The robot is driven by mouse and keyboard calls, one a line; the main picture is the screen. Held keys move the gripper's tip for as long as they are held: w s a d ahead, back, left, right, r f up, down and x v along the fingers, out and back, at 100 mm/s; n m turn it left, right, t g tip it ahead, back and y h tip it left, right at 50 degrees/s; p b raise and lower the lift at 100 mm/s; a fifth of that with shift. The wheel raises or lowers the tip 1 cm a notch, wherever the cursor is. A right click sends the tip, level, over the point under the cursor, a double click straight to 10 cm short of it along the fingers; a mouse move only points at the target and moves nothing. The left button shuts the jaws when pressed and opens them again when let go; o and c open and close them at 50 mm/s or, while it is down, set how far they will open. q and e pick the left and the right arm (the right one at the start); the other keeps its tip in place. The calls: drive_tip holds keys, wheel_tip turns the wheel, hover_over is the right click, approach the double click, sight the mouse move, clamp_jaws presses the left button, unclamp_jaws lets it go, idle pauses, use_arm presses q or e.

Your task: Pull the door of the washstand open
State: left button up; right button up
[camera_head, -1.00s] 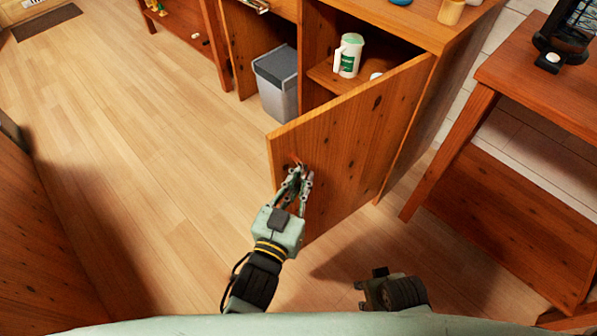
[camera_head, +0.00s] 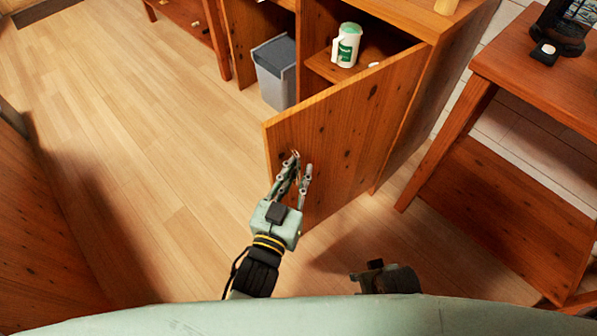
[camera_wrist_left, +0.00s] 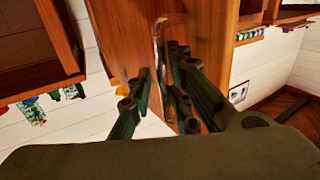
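The washstand door (camera_head: 345,135) is a knotty wooden panel, swung wide open from its hinge side at the right. Its metal handle (camera_wrist_left: 160,50) shows as a thin upright bar in the left wrist view. My left gripper (camera_head: 300,160) is at the outer face of the door, near its free edge. Its fingers are apart, with the handle between or just beyond them in the left wrist view (camera_wrist_left: 158,88); contact is unclear. A dark part of my right arm or gripper (camera_head: 385,278) shows low in the head view; its fingers cannot be made out.
Inside the washstand (camera_head: 440,20), a white and green jug (camera_head: 346,45) stands on a shelf. A grey bin (camera_head: 275,75) stands left of that compartment. A wooden table (camera_head: 545,75) with a dark object is close on the right. The floor (camera_head: 130,140) at the left is clear.

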use_arm(q)
drive_tip(key=shift+s, duration=0.1)
drive_tip(key=shift+s, duration=0.35)
drive_tip(key=v, duration=1.1)
drive_tip(key=shift+a, duration=0.25)
